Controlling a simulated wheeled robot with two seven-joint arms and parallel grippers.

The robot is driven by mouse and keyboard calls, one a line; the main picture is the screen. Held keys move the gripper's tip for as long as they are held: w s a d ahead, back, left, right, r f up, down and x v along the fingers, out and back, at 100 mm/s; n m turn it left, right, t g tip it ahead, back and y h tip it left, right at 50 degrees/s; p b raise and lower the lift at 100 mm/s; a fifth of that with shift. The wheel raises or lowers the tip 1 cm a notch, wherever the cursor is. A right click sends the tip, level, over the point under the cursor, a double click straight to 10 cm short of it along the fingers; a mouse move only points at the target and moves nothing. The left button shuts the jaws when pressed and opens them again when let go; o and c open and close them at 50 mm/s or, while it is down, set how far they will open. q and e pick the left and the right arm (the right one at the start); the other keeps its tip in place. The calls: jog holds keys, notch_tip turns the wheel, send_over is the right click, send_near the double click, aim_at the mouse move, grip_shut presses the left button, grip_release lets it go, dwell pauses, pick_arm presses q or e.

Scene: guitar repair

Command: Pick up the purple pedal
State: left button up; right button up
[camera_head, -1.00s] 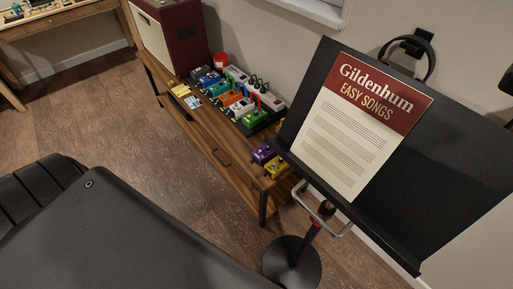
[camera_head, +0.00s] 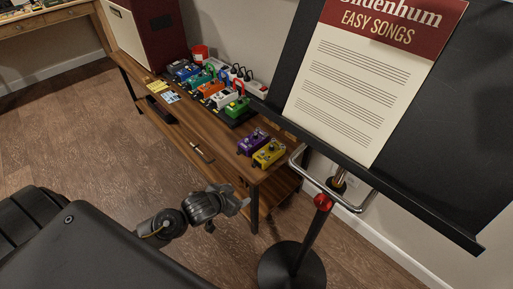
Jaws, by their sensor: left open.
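The purple pedal (camera_head: 252,142) sits near the front right end of the wooden bench (camera_head: 205,135), beside a yellow pedal (camera_head: 269,153). My left gripper (camera_head: 238,207) is low in the middle of the view, in front of the bench and apart from the purple pedal. It looks empty and it is open. My right gripper is not in view.
A black music stand (camera_head: 440,130) with a song sheet (camera_head: 360,80) rises close to the right of the pedals. Several other pedals, one of them green (camera_head: 237,107), line the bench behind. A red and white amplifier (camera_head: 150,35) stands at the far end.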

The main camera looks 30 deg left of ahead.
pick_arm(q)
jog(key=w+a+r+t+h, duration=0.1)
jog(key=w+a+r+t, duration=0.2)
jog(key=w, duration=0.4)
jog(key=m+h, duration=0.1)
jog(key=h, duration=0.1)
send_near(246, 141)
jog(key=shift+x, duration=1)
jog(key=b+x, duration=0.1)
jog(key=x, duration=0.4)
jog(key=shift+d+f, duration=0.1)
jog(key=shift+f, duration=0.05)
jog(key=shift+b+x, duration=0.75)
jog(key=shift+x, duration=1.85)
jog(key=shift+w, duration=0.25)
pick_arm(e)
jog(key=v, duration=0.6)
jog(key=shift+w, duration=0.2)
pick_arm(q)
jog(key=shift+c, duration=0.2)
jog(key=c, duration=0.9)
jog(key=shift+c, duration=0.2)
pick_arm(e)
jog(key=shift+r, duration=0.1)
